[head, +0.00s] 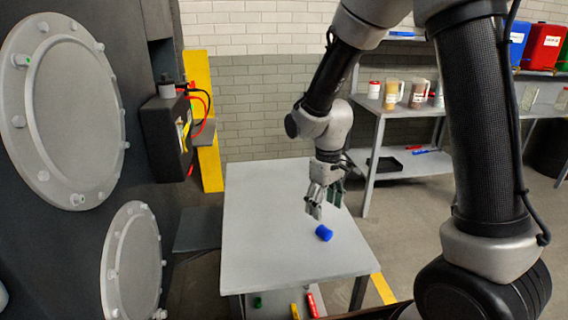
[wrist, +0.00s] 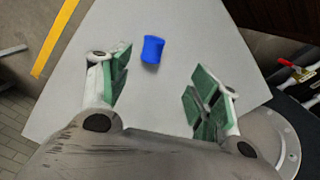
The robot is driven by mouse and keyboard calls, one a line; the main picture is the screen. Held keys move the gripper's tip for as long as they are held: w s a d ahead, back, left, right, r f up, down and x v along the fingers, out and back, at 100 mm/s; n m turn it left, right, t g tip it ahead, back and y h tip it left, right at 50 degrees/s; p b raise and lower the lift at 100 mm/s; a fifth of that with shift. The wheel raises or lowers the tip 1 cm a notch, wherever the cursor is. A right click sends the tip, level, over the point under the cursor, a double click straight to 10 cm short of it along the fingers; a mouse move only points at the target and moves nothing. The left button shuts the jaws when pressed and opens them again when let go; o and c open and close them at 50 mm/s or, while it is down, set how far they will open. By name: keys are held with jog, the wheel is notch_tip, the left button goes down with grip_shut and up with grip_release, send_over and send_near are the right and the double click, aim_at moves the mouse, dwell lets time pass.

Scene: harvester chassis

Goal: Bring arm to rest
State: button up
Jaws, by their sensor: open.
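My gripper (head: 324,203) hangs from my arm above the grey table, fingers pointing down. In the wrist view its two green-padded fingers (wrist: 158,92) are spread wide, with nothing between them. A small blue cylinder (head: 324,233) lies on the table just below and to the right of the fingertips. In the wrist view the blue cylinder (wrist: 152,50) is beyond the fingertips, apart from both fingers.
The grey table (head: 260,245) is otherwise bare. The dark chassis with round flanged covers (head: 65,110) stands at left, with a black box (head: 165,135) and cables. A shelf bench (head: 400,170) with jars and bins stands at right. Coloured items lie below the table.

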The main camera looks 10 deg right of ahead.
jog(key=s+d+r+m+t, duration=0.2)
jog(key=s+d+r+m, duration=0.1)
jog(key=s+d+r, duration=0.4)
jog(key=s+d+r+m+t, duration=0.2)
jog(key=s+d+r, duration=0.6)
jog(key=s+r, duration=0.4)
jog(key=shift+r+m+t, duration=0.3)
jog(key=shift+r+m, duration=0.1)
jog(key=shift+r, duration=0.45)
